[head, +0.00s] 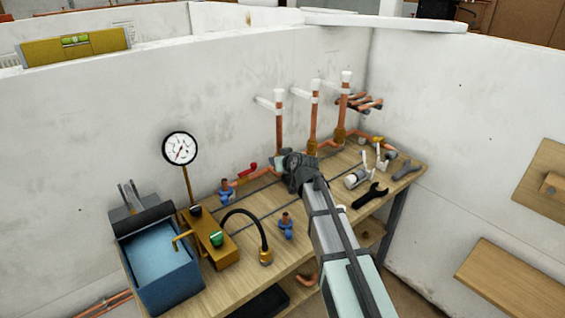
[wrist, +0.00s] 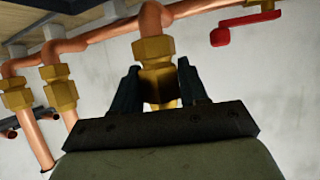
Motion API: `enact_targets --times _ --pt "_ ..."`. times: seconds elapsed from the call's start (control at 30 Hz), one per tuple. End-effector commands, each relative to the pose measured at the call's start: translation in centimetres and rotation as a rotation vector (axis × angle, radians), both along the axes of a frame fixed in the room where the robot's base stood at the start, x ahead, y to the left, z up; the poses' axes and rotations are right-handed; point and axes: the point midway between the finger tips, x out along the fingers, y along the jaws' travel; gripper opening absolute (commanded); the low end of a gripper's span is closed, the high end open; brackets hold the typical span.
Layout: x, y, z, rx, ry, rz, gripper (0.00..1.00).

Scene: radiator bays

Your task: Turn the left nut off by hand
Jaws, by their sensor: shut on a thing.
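Brass nuts sit on the copper pipes at the back of the bench. In the wrist view, the left nut (wrist: 157,82) is between the two dark fingers of my gripper (wrist: 156,72), which is shut on it. The copper pipe (wrist: 152,18) bends just above it in that view. In the head view my gripper (head: 290,165) is at the foot of the left copper pipe (head: 279,125) and hides the nut there. Two other brass fittings (wrist: 60,90) (wrist: 16,95) show beside it, apart from my gripper.
A red valve handle (wrist: 245,28) is close beside the held nut. The bench (head: 300,240) carries a gauge (head: 180,148), a blue box (head: 158,265), a black wrench (head: 370,195) and small blue valves (head: 286,227). White walls enclose the back and right.

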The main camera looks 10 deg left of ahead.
Motion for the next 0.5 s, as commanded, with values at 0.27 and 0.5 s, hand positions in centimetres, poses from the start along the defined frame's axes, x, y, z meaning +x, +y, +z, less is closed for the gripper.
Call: enact_targets --times 0.27,0.5 --pt "0.03 0.02 0.01 0.001 -0.001 0.056 0.26" --pt "0.03 0.02 0.01 0.001 -0.001 0.058 0.26"
